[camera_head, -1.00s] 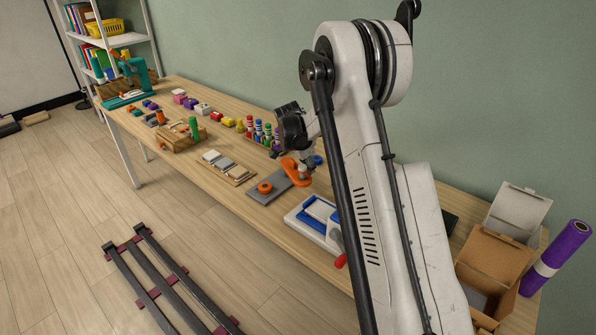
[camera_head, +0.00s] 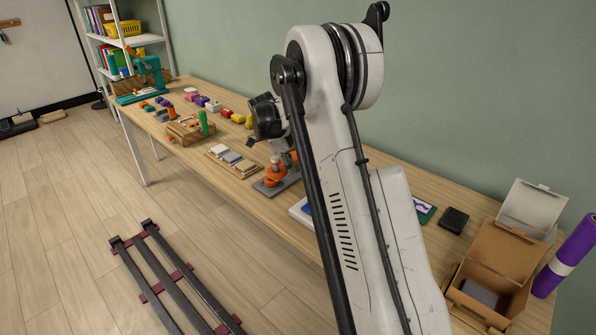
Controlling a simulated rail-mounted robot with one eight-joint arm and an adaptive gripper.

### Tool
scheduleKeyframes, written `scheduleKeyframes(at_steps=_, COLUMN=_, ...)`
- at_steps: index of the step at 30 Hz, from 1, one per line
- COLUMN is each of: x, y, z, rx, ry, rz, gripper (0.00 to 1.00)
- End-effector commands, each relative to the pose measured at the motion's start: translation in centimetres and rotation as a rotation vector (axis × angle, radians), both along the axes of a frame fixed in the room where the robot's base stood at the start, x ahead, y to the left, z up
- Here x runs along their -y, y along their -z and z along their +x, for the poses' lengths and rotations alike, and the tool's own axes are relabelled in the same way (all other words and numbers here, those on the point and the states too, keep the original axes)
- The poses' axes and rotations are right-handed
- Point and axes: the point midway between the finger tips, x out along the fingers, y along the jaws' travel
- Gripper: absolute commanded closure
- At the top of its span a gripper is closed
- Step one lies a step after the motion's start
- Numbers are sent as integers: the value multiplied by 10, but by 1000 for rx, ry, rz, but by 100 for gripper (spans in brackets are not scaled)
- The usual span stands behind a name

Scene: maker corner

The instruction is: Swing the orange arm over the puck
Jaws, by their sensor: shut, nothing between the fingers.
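The orange arm (camera_head: 276,171) is on a grey base plate (camera_head: 290,183) on the workbench. Its near end now lies toward the left part of the plate, at the place of the orange puck. The puck cannot be clearly told apart from the arm; it seems to be largely covered. Whether the arm is exactly centred over it is not clear. My gripper (camera_head: 277,153) points down at the near end of the arm, close to or touching it. Its fingers are small in the picture and partly blend with the arm; it is shut with nothing held.
A tray of sanding blocks (camera_head: 233,160) lies left of the plate. A blue-and-white device (camera_head: 303,210) is mostly hidden behind my arm. An open cardboard box (camera_head: 497,254) stands at the right.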

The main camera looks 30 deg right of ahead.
Motion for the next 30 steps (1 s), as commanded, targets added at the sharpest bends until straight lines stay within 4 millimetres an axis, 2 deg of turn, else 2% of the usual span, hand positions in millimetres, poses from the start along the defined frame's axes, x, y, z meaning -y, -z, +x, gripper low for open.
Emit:
scheduleKeyframes(at_steps=10, x=-17, y=1, z=17, rx=1, ry=-1, rz=0, gripper=100)
scheduleKeyframes(at_steps=30, x=-26, y=0, z=27, rx=6, ry=-8, rz=4, gripper=100)
